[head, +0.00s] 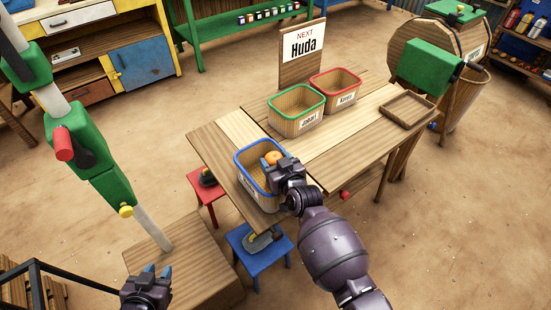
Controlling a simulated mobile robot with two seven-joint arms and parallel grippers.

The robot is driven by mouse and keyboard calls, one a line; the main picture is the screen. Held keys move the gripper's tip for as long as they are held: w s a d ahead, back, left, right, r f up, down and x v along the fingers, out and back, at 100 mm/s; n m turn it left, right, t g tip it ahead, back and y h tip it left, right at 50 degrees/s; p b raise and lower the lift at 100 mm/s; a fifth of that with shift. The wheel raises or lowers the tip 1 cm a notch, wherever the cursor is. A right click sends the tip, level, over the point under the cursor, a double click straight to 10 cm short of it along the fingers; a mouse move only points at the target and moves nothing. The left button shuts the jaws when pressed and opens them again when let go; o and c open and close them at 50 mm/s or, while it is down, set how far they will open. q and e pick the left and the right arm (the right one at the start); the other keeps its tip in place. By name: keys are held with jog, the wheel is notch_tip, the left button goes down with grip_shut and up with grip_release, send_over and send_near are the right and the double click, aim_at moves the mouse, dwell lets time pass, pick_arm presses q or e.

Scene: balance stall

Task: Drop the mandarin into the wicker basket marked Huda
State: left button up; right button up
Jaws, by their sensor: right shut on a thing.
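The orange mandarin (273,157) is held in my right gripper (276,163), which is shut on it above the blue-rimmed wicker basket (243,184). This basket stands at the near left end of the wooden table; my gripper covers part of it and I cannot read a label on it. A green-rimmed basket (296,110) and a red-rimmed basket (335,91) stand further back, with name labels that look like Jabari and Kenya. A sign (302,50) behind them reads NEXT Huda. My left gripper (156,271) is empty at the bottom left, its fingertips apart.
A shallow wooden tray (407,110) lies at the table's right end. A red stool (205,190) and a blue stool (259,250) stand by the table's near left end. A green-and-white post (90,150) rises from a wooden box (195,265) at left.

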jog(key=shift+f+b, duration=0.35)
jog(key=shift+f, duration=0.3)
pick_arm(q)
jog(key=shift+s+f, duration=0.15)
jog(key=shift+f, duration=0.65)
pick_arm(e)
jog(key=shift+r, duration=0.1)
jog(key=o, duration=1)
pick_arm(q)
jog(key=shift+w+r+p, duration=0.2)
jog(key=shift+r+p, duration=0.55)
jog(key=shift+r, duration=0.25)
pick_arm(e)
jog(key=v, duration=1.1)
jog(key=shift+w, duration=0.1)
